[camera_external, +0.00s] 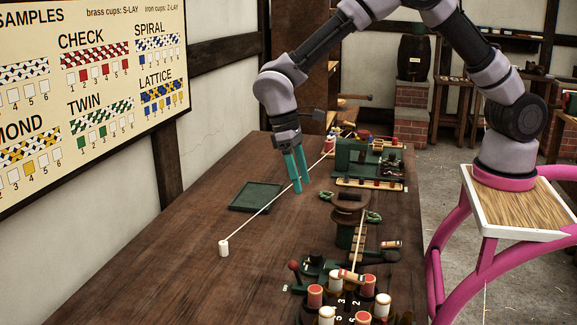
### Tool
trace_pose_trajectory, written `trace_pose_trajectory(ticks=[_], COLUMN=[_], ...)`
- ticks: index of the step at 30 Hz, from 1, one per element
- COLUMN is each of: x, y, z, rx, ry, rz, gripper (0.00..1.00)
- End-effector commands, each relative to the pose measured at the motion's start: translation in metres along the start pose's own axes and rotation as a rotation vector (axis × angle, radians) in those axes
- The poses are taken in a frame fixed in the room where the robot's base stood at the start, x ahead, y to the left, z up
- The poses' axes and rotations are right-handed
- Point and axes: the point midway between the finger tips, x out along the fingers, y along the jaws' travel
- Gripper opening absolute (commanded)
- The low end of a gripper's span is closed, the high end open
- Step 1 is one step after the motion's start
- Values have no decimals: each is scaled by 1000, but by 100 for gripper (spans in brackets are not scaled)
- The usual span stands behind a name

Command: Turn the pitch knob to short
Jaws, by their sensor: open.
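My gripper (301,185) has teal fingers pointing down over the wooden table, left of the green machine. The fingers are apart with nothing visible between them. The green machine (352,157) stands at the back right of the table, with a pale strip of small parts along its front. I cannot tell which part is the pitch knob, and no short marking is readable. A second green mechanism (318,271) at the front has a lever with a red ball (294,266).
A white rope runs past my fingers to a white peg (224,248). A green tray (256,197) lies left of my gripper. A brown spool (349,200) stands below the machine, and several red-and-white bobbins (315,296) stand in front. The table's left front is clear.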

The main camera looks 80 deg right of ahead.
Motion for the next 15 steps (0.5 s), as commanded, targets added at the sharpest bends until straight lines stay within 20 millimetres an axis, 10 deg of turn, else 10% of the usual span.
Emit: trace_pose_trajectory(ticks=[6, 15], x=[69, 102], y=[-17, -18], z=[-20, -20], rx=[-27, -33], ry=[-88, -107], rz=[60, 72], gripper=[72, 72])
